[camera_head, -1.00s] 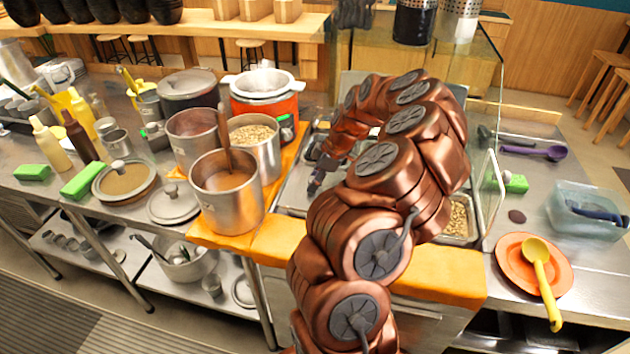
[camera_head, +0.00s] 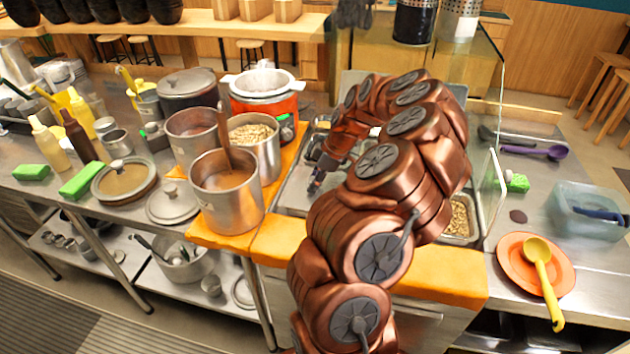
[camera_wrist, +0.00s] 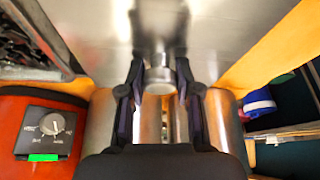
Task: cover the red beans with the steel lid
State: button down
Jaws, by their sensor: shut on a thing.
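My gripper (camera_head: 314,186) reaches down over the steel counter insert behind the orange front ledge, partly hidden by my arm. In the wrist view my gripper (camera_wrist: 160,88) has its two dark fingers on either side of a round steel knob (camera_wrist: 160,78), and is shut on it. The knob appears to belong to the steel lid, whose plate I take to be the brushed steel surface (camera_wrist: 205,35) around it; its full outline does not show. I cannot make out the red beans; my arm hides much of the insert.
Steel pots (camera_head: 228,205) stand left of my gripper, with an orange cooker (camera_head: 265,103) behind. A loose lid (camera_head: 172,203) lies further left. A glass guard (camera_head: 490,195) and a pan of pale beans (camera_head: 460,216) are right of my arm. An orange plate (camera_head: 515,270) holds a yellow ladle.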

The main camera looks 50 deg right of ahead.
jog(key=c, duration=0.7)
grip_release()
jog(key=v, duration=1.2)
